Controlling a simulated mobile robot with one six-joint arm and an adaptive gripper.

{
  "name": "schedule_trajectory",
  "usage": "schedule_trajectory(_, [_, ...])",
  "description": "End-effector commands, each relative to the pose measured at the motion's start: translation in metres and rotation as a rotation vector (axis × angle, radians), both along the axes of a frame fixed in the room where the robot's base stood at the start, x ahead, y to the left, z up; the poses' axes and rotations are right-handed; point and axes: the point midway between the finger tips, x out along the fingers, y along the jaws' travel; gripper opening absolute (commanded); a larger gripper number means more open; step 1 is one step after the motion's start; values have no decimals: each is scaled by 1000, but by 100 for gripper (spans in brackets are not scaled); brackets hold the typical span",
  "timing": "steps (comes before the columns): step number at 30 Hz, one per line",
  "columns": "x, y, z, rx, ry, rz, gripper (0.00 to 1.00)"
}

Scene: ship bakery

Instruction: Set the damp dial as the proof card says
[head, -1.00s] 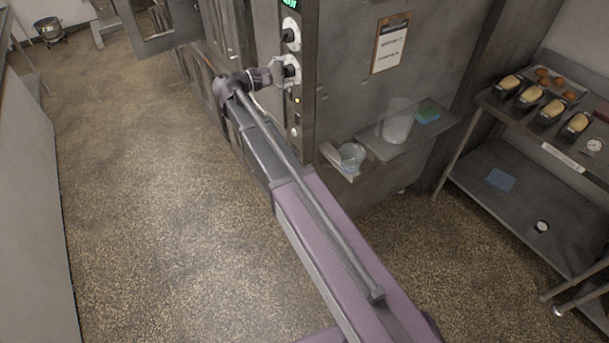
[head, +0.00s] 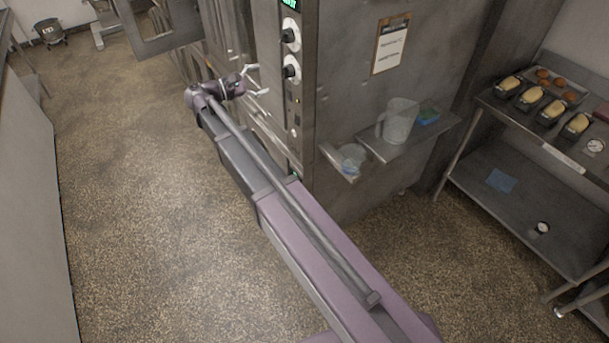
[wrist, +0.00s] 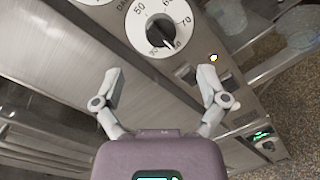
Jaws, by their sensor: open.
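The damp dial (head: 291,71), a white disc with a black knob, is the lower of two dials on the steel control panel. In the wrist view the dial (wrist: 160,27) shows 50, 60 and 70. Its pointer is past 70, near the following mark, whose number I cannot read surely. My gripper (head: 262,80) is open and empty, just left of the dial and apart from it. Its spread fingers also show in the wrist view (wrist: 162,86), below the dial. The proof card (head: 389,49) hangs on a clipboard on the side wall; its writing is too small to read.
The upper dial (head: 290,30) and a green display (head: 290,4) are above. A shelf with a clear jug (head: 400,122) juts out at the right. A rack with loaf tins (head: 530,96) stands farther right.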

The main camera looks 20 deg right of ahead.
Motion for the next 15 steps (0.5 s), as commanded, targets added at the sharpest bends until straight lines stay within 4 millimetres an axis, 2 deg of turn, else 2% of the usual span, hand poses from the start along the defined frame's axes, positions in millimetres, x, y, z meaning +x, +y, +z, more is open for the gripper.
schedule_trajectory(12, [-12, 59, 0, 0, -1, 1, 93])
schedule_trajectory(15, [-19, 46, -10, 41, -6, -8, 93])
